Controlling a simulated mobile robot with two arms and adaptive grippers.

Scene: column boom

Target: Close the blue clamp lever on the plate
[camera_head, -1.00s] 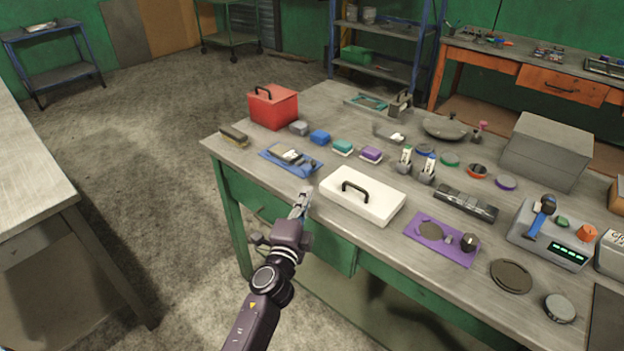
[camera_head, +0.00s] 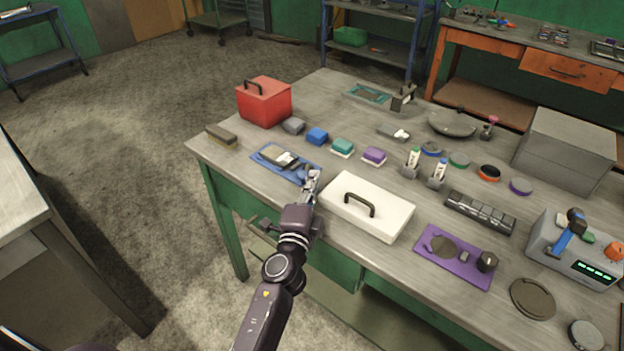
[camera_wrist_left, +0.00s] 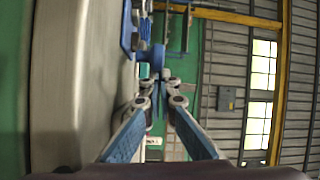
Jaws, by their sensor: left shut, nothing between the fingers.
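A blue plate (camera_head: 268,153) lies near the front left of the workbench with a dark and pale clamp body (camera_head: 284,158) on it. In the left wrist view the plate's edge (camera_wrist_left: 127,28) shows at the top, and a blue part that looks like the lever (camera_wrist_left: 156,57) sticks out just beyond my fingertips. My left gripper (camera_head: 312,180) is shut and empty at the right end of the plate. It also shows in the left wrist view (camera_wrist_left: 161,88). I cannot tell whether it touches the lever. My right gripper is not in view.
A white box with a black handle (camera_head: 388,216) stands close right of my left gripper. A red box (camera_head: 264,104), a grey block (camera_head: 293,125) and a blue block (camera_head: 317,136) stand behind the plate. A brush-like block (camera_head: 221,137) lies to its left.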

